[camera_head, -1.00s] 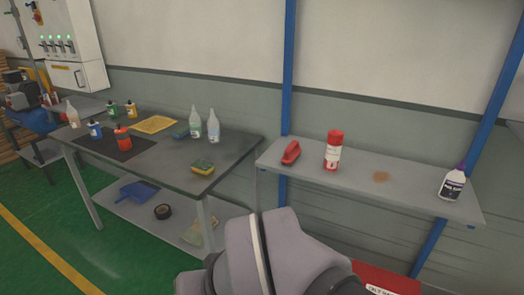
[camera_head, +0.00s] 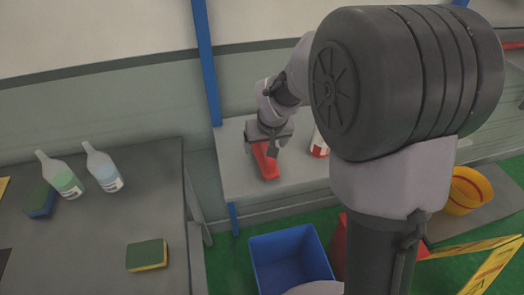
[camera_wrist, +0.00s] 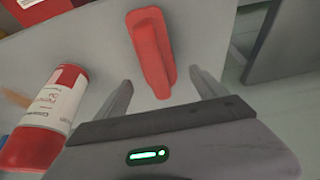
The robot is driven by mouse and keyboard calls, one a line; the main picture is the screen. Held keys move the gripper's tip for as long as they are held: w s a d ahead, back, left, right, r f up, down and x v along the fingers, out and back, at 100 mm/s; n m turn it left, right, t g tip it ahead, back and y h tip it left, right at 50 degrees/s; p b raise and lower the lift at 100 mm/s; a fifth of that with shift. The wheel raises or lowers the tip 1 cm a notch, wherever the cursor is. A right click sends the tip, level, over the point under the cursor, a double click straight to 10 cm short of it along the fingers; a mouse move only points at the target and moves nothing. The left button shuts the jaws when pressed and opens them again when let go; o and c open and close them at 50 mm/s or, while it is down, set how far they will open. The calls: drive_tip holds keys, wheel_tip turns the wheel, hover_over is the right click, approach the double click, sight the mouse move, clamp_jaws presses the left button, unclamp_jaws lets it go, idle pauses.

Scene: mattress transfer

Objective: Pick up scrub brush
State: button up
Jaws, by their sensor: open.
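The red scrub brush (camera_head: 266,162) lies on the grey wall shelf (camera_head: 236,183), near the shelf's left end. My gripper (camera_head: 266,148) is above it in the head view and covers its far part. In the wrist view the brush (camera_wrist: 151,52) lies ahead, roughly in line with the space between the two open fingers of my gripper (camera_wrist: 163,85). The jaws are apart and hold nothing. Whether the fingers are level with the brush is hard to tell.
A dark table (camera_head: 95,240) with bottles and sponges is at left. A blue bin (camera_head: 290,262) stands below the shelf.

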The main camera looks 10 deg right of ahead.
drive_tip(key=f, duration=0.1)
drive_tip(key=f+b, duration=0.2)
drive_tip(key=f, duration=0.1)
drive_tip(key=shift+w+d+f, duration=0.1)
drive_tip(key=shift+w+d, duration=0.05)
drive_tip(key=shift+w, duration=0.15)
drive_tip(key=shift+w+f, duration=0.15)
drive_tip(key=shift+w, duration=0.1)
drive_tip(key=shift+s+r, duration=0.2)
drive_tip(key=shift+c, duration=0.8)
drive_tip(key=shift+w, duration=0.1)
drive_tip(key=c, duration=1.4)
wheel_tip(320, 180, up, 10)
drive_tip(key=p, duration=0.4)
drive_tip(key=o, duration=0.7)
drive_tip(key=c, duration=0.4)
drive_tip(key=shift+f, duration=0.1)
